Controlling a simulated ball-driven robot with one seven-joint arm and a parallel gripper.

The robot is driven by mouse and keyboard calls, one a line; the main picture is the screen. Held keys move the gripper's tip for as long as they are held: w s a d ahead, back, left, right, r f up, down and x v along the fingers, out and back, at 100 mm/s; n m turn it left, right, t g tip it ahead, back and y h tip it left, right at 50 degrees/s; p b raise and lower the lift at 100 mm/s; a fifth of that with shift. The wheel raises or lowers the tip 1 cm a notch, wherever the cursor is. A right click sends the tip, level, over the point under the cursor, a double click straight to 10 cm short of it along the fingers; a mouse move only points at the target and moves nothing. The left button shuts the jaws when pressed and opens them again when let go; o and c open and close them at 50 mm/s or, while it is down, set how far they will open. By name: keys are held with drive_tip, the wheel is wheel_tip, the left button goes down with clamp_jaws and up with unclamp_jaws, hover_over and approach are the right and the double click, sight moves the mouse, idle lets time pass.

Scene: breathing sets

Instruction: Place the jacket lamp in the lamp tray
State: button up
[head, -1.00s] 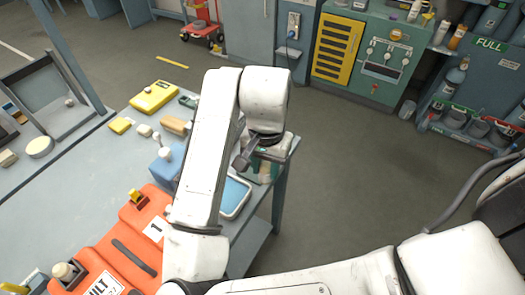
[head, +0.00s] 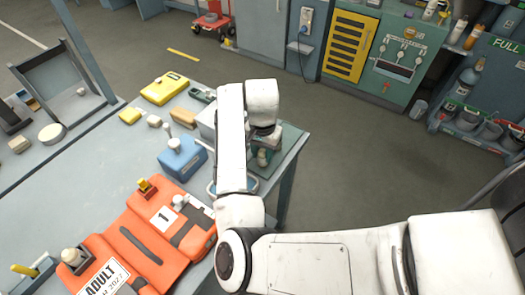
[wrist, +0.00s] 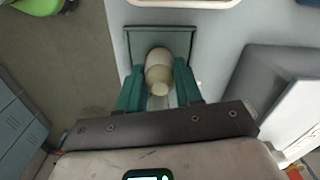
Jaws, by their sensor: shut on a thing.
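My gripper (wrist: 160,90) is shut on the jacket lamp (wrist: 159,72), a small cream and pale-grey rounded cylinder between two teal fingers. In the wrist view the lamp overlaps the dark green square lamp tray (wrist: 138,38). I cannot tell whether it touches the tray. In the head view my gripper (head: 263,148) is over the table's right corner, with the lamp (head: 262,159) partly hidden under my wrist. The green tray (head: 290,140) shows beside it. An orange jacket (head: 150,240) lies on the table at the lower left.
A blue box (head: 183,158) stands left of my arm, and a grey box (wrist: 275,95) is close on the right in the wrist view. Yellow cases (head: 165,88) and small parts lie farther back. The table's right edge is near the tray, with open floor beyond.

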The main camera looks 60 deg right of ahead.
drive_tip(key=shift+f, duration=0.2)
drive_tip(key=shift+f, duration=0.15)
drive_tip(key=o, duration=1.1)
